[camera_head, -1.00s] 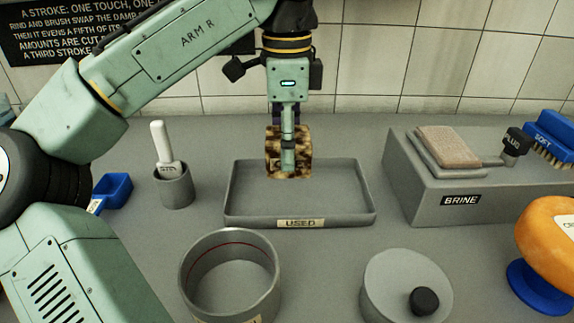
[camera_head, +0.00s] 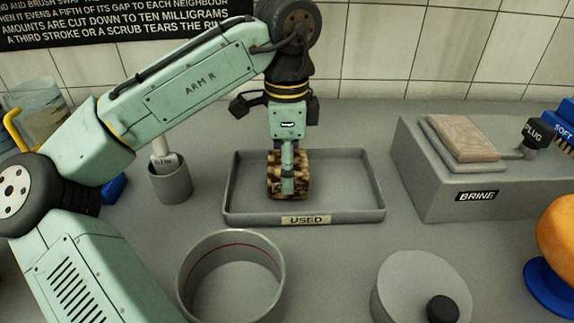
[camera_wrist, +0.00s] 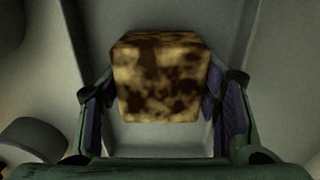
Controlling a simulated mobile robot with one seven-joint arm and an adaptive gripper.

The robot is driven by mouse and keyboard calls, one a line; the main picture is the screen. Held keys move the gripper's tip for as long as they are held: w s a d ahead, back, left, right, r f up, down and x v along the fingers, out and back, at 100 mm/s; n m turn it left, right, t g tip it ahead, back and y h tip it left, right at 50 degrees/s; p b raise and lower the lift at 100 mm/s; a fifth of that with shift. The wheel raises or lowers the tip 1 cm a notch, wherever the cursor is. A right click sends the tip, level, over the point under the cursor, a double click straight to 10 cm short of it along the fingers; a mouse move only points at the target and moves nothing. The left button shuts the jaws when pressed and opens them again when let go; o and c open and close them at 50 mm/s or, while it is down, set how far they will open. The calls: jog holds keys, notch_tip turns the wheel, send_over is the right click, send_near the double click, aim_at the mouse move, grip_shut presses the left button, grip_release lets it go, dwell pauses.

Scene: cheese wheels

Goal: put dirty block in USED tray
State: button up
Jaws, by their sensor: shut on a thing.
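The dirty block (camera_head: 303,176) is tan with dark brown blotches. My gripper (camera_head: 287,180) is shut on it, with a finger in front of it in the head view. In the wrist view the block (camera_wrist: 160,80) sits between the two fingers. The block is within the outline of the grey USED tray (camera_head: 345,211), left of its middle. I cannot tell whether its underside touches the tray floor. The tray's label is on its front wall, and the right part of the tray is empty.
A grey cup with a white-handled tool (camera_head: 172,183) stands left of the tray. A round open pot (camera_head: 190,285) and a lidded round container (camera_head: 400,275) are in front. The BRINE box (camera_head: 430,190) with a pad stands at right, beside an orange wheel (camera_head: 560,230) on a blue stand.

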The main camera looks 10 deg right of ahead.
jog(key=shift+f, duration=0.4)
jog(key=o, duration=1.4)
jog(key=shift+c, duration=0.2)
jog(key=shift+r, duration=0.1)
notch_tip(320, 180, up, 12)
jog(key=shift+r+p, duration=0.2)
jog(key=shift+p, duration=0.25)
